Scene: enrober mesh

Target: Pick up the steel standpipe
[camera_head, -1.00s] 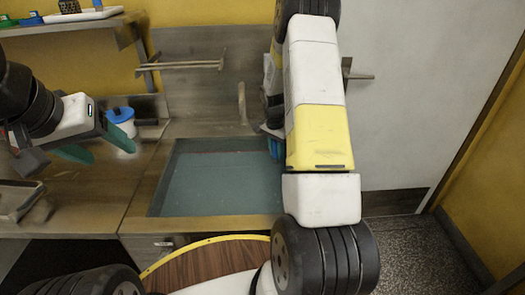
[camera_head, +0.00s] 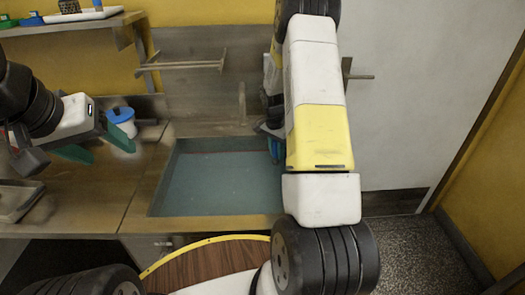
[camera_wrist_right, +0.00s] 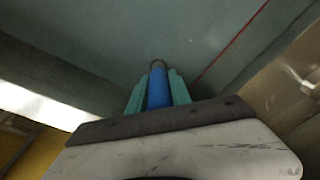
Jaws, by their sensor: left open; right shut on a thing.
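My right gripper (camera_wrist_right: 158,92) is shut on a blue cylinder (camera_wrist_right: 158,88), gripped between its two teal fingers in the right wrist view. A thin dark loop shows at the cylinder's far end. I cannot tell whether this is part of the steel standpipe; no separate standpipe is clear to see. In the head view the right gripper (camera_head: 275,150) is mostly hidden behind my arm, at the right edge of the sink (camera_head: 165,180). My left gripper (camera_head: 99,147) is open and empty over the steel counter at the left.
A white tub with a blue lid (camera_head: 121,121) stands on the counter near my left gripper. A pale bent pipe (camera_head: 241,103) rises behind the sink. A wall rail (camera_head: 180,65) runs above. A steel tray (camera_head: 18,203) lies at the left. The sink's middle is clear.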

